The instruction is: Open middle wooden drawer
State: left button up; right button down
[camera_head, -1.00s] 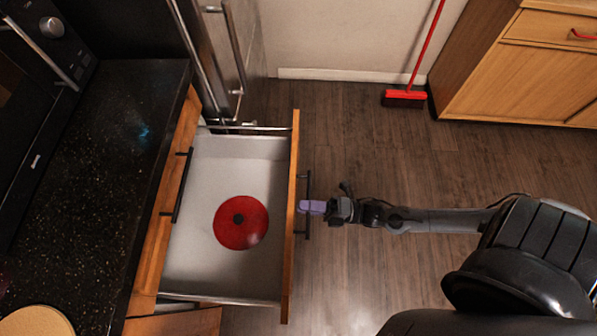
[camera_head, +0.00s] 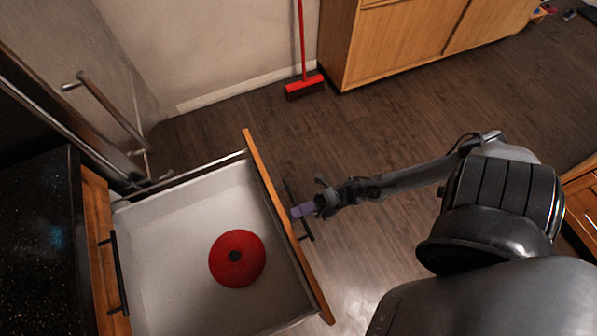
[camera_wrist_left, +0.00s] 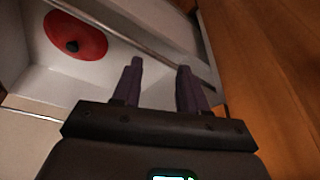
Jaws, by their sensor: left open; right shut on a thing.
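The wooden drawer (camera_head: 170,215) is pulled well out, its white inside in full view from above. Its wooden front panel (camera_head: 264,180) carries a dark bar handle (camera_head: 307,231). My right gripper (camera_head: 303,210) is shut on this handle, with purple fingers at the bar. A round red lid-like thing (camera_head: 238,262) with a dark knob lies in the drawer. In the left wrist view my left gripper (camera_wrist_left: 160,68) is open and empty, close to a drawer rail (camera_wrist_left: 130,38), with the red lid (camera_wrist_left: 75,36) beyond. The left arm does not show in the head view.
A dark speckled counter (camera_head: 40,240) lies at the left, above another wooden front with a dark handle (camera_head: 119,270). A metal appliance handle (camera_head: 110,108) stands behind the drawer. A red broom (camera_head: 304,87) leans near a wooden cabinet (camera_head: 400,40). The floor (camera_head: 330,150) between is clear.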

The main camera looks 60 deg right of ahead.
jog(key=c, duration=1.2)
grip_release()
jog(key=shift+c, duration=0.2)
jog(key=p+v, duration=0.1)
jog(key=v, duration=0.9)
jog(key=shift+s+d, duration=0.2)
jog(key=shift+d, duration=0.15)
jog(key=shift+f, duration=0.1)
